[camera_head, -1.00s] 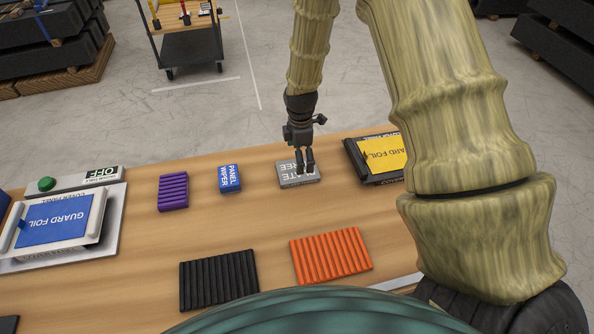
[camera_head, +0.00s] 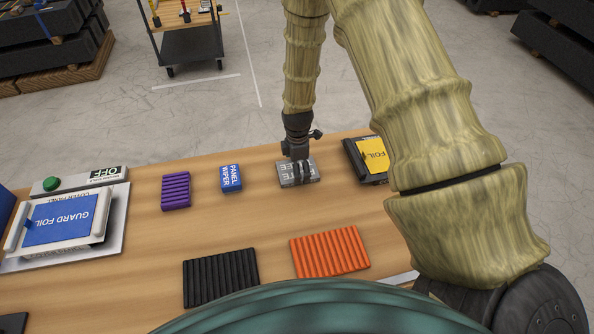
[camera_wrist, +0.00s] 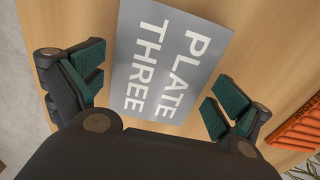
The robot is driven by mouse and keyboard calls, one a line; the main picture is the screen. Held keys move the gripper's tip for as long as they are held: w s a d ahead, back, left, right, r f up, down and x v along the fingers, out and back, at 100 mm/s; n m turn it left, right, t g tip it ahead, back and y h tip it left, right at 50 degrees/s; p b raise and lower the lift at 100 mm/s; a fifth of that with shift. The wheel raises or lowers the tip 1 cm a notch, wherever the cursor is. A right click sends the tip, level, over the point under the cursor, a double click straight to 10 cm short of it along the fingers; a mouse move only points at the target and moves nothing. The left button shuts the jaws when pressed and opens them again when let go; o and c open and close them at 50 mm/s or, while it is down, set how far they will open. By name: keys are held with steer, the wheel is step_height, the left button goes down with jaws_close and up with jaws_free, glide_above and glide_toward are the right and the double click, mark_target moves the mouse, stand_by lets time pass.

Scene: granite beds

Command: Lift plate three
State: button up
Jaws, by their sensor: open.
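Plate three (camera_head: 287,172) is a flat grey block with white lettering, lying on the wooden bench near its far edge. In the wrist view the plate (camera_wrist: 170,60) reads PLATE THREE and lies between my finger pads, tilted in the picture. My gripper (camera_head: 304,172) points down over the plate in the head view and hides part of its lettering. In the wrist view my gripper (camera_wrist: 157,95) is open, with a green pad on each side of the plate. A gap shows between each pad and the plate's sides; I cannot tell the remaining height.
A blue panel wiper (camera_head: 231,178) and a purple ribbed block (camera_head: 176,191) lie left of the plate. A black tray with yellow foil (camera_head: 352,160) stands close on the right. Orange (camera_head: 329,252) and black (camera_head: 220,278) ribbed blocks lie nearer me. Bare wood lies between.

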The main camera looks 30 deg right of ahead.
steer(key=c, duration=1.3)
steer(key=shift+c, duration=0.4)
steer(key=shift+w+r, duration=0.1)
steer(key=shift+r, duration=0.05)
